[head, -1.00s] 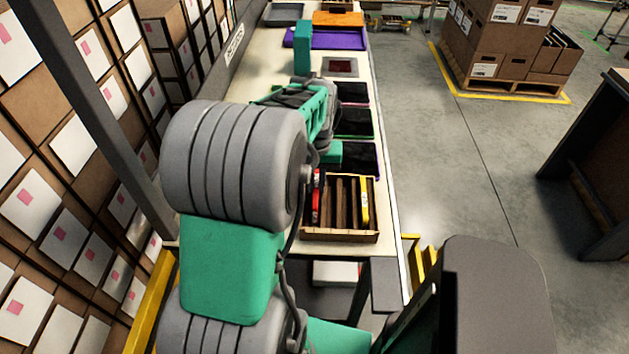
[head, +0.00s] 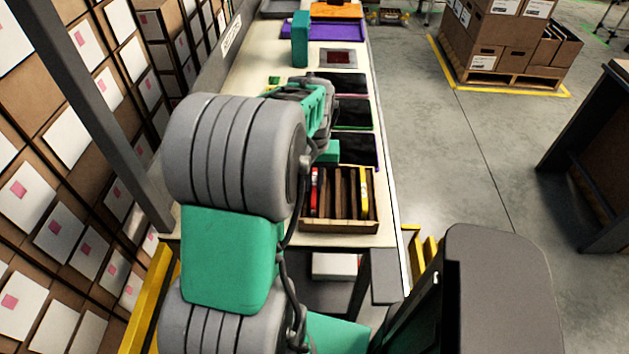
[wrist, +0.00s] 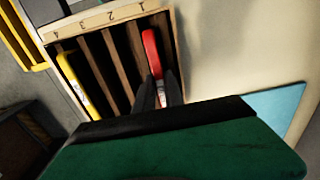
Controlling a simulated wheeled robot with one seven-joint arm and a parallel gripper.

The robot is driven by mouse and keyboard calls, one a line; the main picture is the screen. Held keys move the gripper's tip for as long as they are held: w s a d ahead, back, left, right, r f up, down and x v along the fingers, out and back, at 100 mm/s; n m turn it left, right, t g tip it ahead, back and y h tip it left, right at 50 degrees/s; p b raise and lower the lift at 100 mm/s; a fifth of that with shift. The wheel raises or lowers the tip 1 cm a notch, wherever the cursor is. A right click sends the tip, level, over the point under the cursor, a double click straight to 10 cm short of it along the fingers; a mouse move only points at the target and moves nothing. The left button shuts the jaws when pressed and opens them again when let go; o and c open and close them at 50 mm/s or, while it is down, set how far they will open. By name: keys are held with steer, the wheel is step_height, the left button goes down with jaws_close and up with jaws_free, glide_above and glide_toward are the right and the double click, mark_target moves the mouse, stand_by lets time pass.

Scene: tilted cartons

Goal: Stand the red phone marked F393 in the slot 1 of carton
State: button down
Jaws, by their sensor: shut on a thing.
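The carton (head: 341,226) is a brown tray with a row of slots. Its rim carries numbers, small and upside down in the wrist view (wrist: 97,22). The red phone (wrist: 151,52) stands in the slot at the end under the number that looks like 1. It also shows at the carton's left side in the head view (head: 314,184). My gripper (wrist: 159,92) is shut on the phone's near part, with dark fingers on either side. The phone's lower part is hidden in the slot, and the marking F393 cannot be read.
A yellow phone (wrist: 74,84) stands in the slot at the other end, marked 4. The slots between look empty. Dark trays (head: 352,115) line the bench behind the carton. A teal block (head: 300,40) stands farther back.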

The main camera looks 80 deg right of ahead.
steer(key=shift+f, duration=0.3)
stand_by(0.5)
steer(key=c, duration=1.3)
jaws_free()
steer(key=shift+c, duration=0.2)
step_height(320, 180, up, 8)
steer(key=shift+f+b, duration=0.1)
steer(key=shift+b, duration=0.25)
step_height(320, 180, up, 7)
steer(key=p, duration=0.5)
